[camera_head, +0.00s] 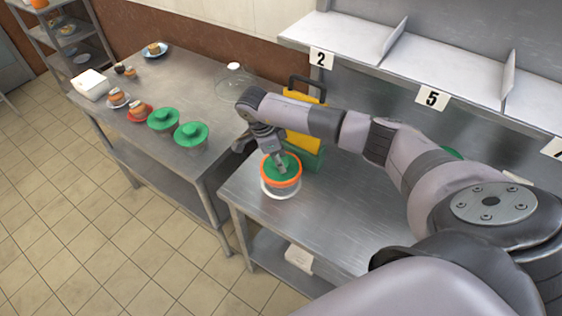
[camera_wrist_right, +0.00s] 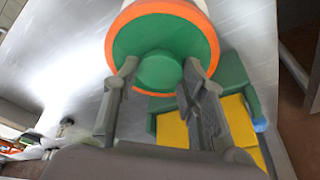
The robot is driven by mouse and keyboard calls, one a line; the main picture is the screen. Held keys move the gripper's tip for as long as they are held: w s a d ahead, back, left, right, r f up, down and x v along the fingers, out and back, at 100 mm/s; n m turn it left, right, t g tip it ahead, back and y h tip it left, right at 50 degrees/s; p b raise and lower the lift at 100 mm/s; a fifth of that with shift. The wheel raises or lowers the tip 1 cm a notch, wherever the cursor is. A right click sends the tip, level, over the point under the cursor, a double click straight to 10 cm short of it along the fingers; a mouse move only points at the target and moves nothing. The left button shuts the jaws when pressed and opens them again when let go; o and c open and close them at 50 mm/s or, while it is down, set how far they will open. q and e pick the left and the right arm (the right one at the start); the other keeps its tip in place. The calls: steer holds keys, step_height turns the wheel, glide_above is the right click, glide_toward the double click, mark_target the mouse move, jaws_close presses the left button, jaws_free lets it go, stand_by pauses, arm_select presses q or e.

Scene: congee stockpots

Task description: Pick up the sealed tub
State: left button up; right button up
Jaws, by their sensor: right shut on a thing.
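The sealed tub (camera_head: 268,181) has a green lid with an orange rim and a pale lower body. It is at the near left corner of the right steel table. My right gripper (camera_head: 282,168) comes down onto its lid from above. In the right wrist view, the fingers of the right gripper (camera_wrist_right: 160,70) are shut on the round green knob of the tub (camera_wrist_right: 140,38). Whether the tub touches the table or hangs just above it, I cannot tell. My left gripper is not in view.
A yellow and green caddy (camera_head: 305,140) with a black handle stands close behind the tub. Two green-lidded tubs (camera_head: 190,134) and several small foods stand on the left table (camera_head: 190,75). Numbered shelf bays (camera_head: 440,75) are at the back right.

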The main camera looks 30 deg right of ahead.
jaws_close()
stand_by(0.5)
